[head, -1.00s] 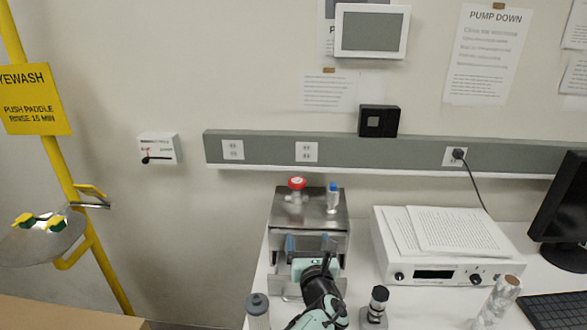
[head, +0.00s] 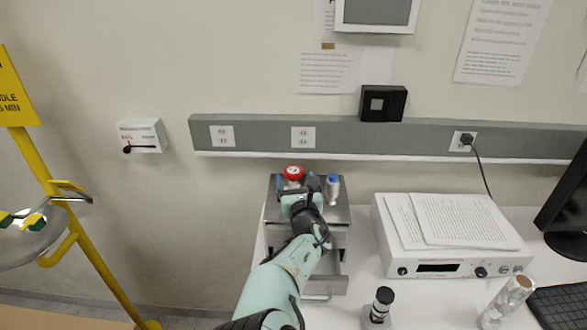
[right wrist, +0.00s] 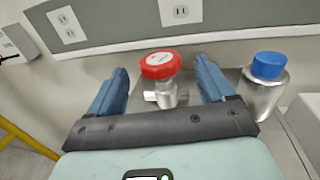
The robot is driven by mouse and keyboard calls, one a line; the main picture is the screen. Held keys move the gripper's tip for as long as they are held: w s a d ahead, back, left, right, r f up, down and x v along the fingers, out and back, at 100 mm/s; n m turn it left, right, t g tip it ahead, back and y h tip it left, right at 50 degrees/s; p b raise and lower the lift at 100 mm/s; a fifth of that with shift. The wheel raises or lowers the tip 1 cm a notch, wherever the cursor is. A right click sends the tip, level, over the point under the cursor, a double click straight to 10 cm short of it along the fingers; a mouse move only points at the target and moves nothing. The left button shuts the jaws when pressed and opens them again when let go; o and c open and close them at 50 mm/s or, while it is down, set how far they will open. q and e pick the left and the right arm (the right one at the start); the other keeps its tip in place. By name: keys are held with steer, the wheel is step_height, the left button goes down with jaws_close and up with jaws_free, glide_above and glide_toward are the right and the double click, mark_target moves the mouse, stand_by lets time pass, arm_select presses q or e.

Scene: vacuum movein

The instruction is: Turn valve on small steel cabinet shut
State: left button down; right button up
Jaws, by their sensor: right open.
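The small steel cabinet (head: 340,215) stands on the white bench, with its front drawer partly pulled out. A valve with a round red handle (head: 294,173) sits on its top; it also shows in the right wrist view (right wrist: 161,65). My right gripper (head: 296,182) is over the cabinet top, open. In the right wrist view its two blue fingers (right wrist: 160,85) stand to the left and right of the valve, apart from the red handle. My left gripper is not in view.
A blue-capped steel piece (head: 333,188) stands on the cabinet just right of the valve, close to my right finger (right wrist: 267,68).

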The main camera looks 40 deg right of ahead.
mark_target(294, 177)
steer(key=p+x, duration=0.1)
steer(key=x, duration=0.2)
steer(key=shift+w+d+r, duration=0.15)
steer(key=shift+w+d, duration=0.05)
steer(key=shift+w, duration=0.15)
steer(key=shift+w+d, duration=0.2)
steer(key=shift+w, duration=0.25)
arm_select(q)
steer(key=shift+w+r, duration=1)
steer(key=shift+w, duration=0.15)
arm_select(e)
steer(key=shift+s, duration=0.1)
steer(key=c, duration=1)
